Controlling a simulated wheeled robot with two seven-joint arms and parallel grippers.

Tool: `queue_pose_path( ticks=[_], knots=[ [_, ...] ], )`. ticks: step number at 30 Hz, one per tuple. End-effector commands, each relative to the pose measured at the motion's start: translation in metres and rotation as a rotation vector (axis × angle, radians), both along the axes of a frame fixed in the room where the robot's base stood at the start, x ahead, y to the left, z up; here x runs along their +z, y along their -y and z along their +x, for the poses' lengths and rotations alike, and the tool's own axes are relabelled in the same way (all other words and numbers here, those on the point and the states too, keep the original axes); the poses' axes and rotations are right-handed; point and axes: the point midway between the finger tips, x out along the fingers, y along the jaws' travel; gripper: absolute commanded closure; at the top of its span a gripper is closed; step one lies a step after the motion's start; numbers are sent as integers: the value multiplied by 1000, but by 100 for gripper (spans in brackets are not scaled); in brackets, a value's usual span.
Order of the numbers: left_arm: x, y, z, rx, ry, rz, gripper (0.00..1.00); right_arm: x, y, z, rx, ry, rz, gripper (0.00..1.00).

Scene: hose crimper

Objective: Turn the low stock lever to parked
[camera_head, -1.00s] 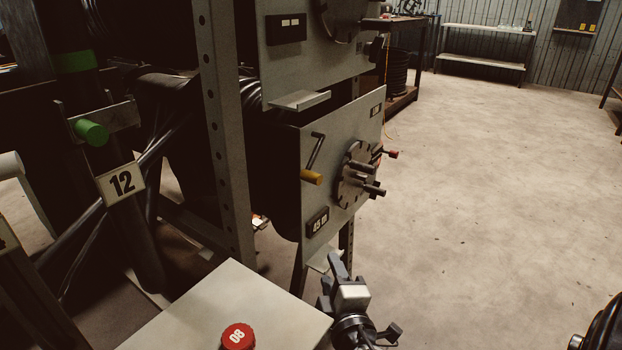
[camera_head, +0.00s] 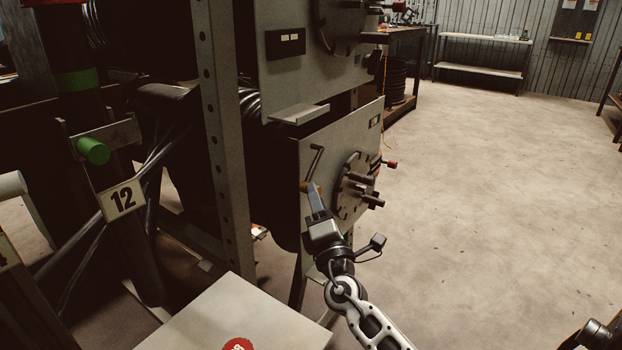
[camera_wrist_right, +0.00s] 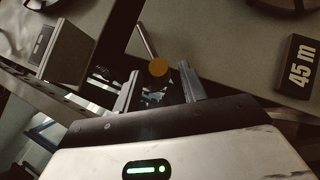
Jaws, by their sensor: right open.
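The low stock lever (camera_head: 316,162) is a bent dark rod with a yellow handle, on the lower grey panel (camera_head: 335,137). Its rod slants down to the handle. My right gripper (camera_head: 314,195) is at the handle and partly hides it in the head view. In the right wrist view the round yellow handle end (camera_wrist_right: 158,67) lies between the two open fingertips (camera_wrist_right: 160,84), slightly beyond them. I see no contact. My left gripper is not in view.
A round hub with protruding pegs (camera_head: 354,185) is on the panel right of the lever. A perforated upright (camera_head: 222,140) and a small ledge (camera_head: 300,114) are close by. A light box top with a red button (camera_head: 237,344) is below. Open floor (camera_head: 480,180) lies to the right.

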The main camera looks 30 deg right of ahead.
Motion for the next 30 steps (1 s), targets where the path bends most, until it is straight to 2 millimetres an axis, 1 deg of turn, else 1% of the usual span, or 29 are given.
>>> queue_pose_path(
  ticks=[1, 3, 6, 9, 13, 21, 23, 24, 25, 26, 30],
  knots=[
    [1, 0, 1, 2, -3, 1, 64, 6, 3, 10, -2, 3, 1, 58],
    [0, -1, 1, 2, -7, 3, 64, 10, 7, 21, -1, 1, 0, 58],
    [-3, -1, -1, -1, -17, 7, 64, 14, 11, 34, -1, 2, 0, 58],
    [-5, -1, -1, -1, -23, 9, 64, 17, 14, 42, 0, 1, 0, 58],
    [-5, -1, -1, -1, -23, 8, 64, 19, 16, 47, 0, 0, 0, 58],
    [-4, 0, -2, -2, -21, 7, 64, 19, 16, 48, 0, 0, 0, 58],
    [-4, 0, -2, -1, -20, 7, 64, 19, 16, 48, 0, 0, 0, 75],
    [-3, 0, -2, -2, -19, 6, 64, 19, 16, 48, 0, 0, 0, 86],
    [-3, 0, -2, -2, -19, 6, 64, 19, 16, 48, 0, 0, 0, 94],
    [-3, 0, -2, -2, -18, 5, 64, 19, 16, 48, 0, 0, 0, 100],
    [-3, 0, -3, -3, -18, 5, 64, 18, 17, 48, 0, -1, 2, 100]
  ],
)
